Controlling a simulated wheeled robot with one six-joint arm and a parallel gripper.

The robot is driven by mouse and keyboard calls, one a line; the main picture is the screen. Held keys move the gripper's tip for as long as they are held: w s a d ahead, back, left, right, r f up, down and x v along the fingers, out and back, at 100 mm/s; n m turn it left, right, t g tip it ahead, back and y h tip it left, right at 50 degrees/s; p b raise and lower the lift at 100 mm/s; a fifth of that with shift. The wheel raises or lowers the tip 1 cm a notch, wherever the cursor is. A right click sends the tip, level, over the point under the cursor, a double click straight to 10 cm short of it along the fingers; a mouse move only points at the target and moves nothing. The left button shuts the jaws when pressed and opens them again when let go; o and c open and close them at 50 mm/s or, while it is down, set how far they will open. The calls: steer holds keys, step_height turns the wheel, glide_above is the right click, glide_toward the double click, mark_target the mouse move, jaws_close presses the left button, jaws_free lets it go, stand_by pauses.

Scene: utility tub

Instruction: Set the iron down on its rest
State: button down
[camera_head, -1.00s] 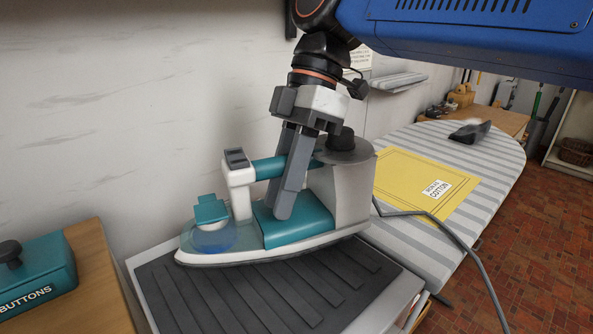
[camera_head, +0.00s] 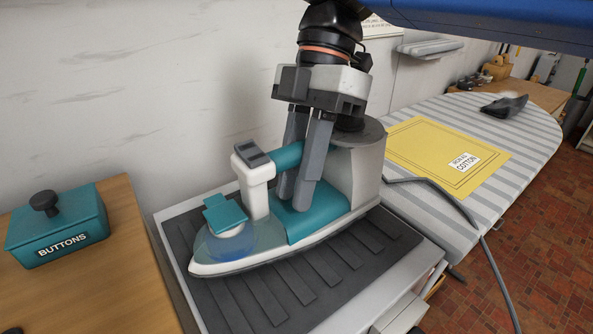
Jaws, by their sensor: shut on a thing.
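The iron (camera_head: 327,219) is teal and white with a clear blue water tank at its left end. It is over the dark ribbed rest (camera_head: 347,267), which lies in a pale tray-like frame at the end of the ironing board. The iron looks level, sole down, and very close to the ribs; I cannot tell whether it touches them. My gripper (camera_head: 300,195) comes down from above with its two grey fingers around the teal handle (camera_head: 286,156), shut on it. The fingers hide part of the handle and body.
A teal BUTTONS box (camera_head: 58,228) with a dark knob stands on a wooden table (camera_head: 105,268) at left. The striped ironing board (camera_head: 520,140) carries a yellow cloth (camera_head: 425,150) and a dark object (camera_head: 503,106). A grey cord (camera_head: 484,255) hangs at right.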

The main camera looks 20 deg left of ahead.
steer(key=shift+f, duration=0.4)
stand_by(0.7)
steer(key=c, duration=1.4)
jaws_free()
steer(key=shift+c, duration=0.2)
